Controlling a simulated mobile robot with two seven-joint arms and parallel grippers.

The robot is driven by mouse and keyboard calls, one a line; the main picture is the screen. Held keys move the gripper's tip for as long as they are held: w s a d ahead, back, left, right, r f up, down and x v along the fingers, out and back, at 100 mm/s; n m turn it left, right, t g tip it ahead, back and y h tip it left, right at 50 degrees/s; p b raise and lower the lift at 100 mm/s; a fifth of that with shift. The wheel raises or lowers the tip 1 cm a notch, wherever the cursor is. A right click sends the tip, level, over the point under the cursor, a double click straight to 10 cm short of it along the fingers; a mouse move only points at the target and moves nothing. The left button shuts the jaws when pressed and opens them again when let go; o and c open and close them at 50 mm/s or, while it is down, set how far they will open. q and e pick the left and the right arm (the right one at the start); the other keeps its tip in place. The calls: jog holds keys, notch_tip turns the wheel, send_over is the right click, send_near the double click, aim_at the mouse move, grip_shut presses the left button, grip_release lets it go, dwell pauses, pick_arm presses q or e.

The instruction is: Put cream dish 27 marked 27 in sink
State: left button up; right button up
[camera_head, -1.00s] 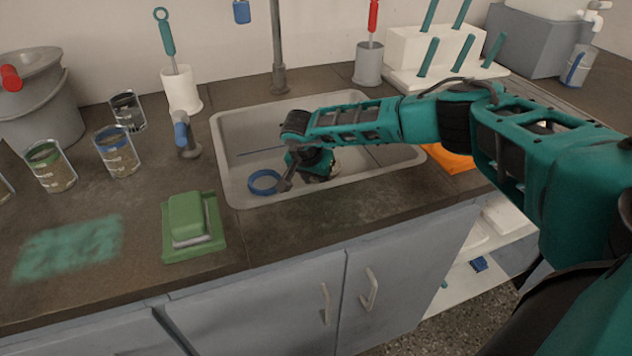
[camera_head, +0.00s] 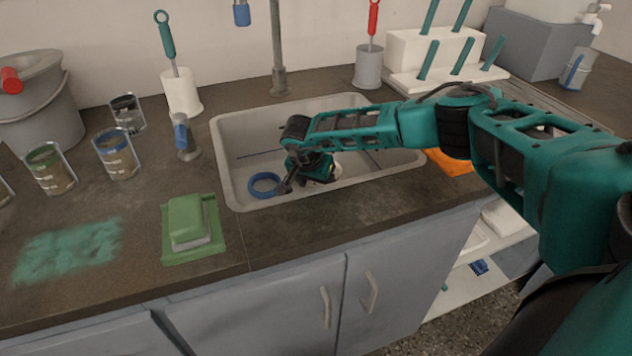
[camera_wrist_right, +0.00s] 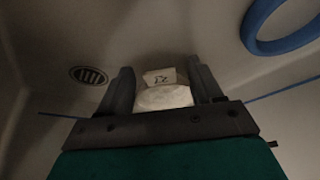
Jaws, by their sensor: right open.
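The cream dish (camera_wrist_right: 163,98) shows in the right wrist view between the two fingers of my right gripper (camera_wrist_right: 163,82). Its pale label (camera_wrist_right: 159,77) appears to read 27, upside down. The fingers are open, with a gap visible beside the dish. I cannot tell whether the dish touches the sink floor. My left gripper is not in view.
A blue ring (camera_head: 264,185) lies in the sink, left of my right gripper. A drain (camera_wrist_right: 89,75) shows in the sink floor. A tap post (camera_head: 277,60) stands behind the sink. A green sponge holder (camera_head: 190,230) and several beakers stand to the left.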

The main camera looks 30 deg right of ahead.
jog(key=p+v, duration=0.3)
jog(key=v, duration=0.9)
jog(key=shift+d, duration=0.1)
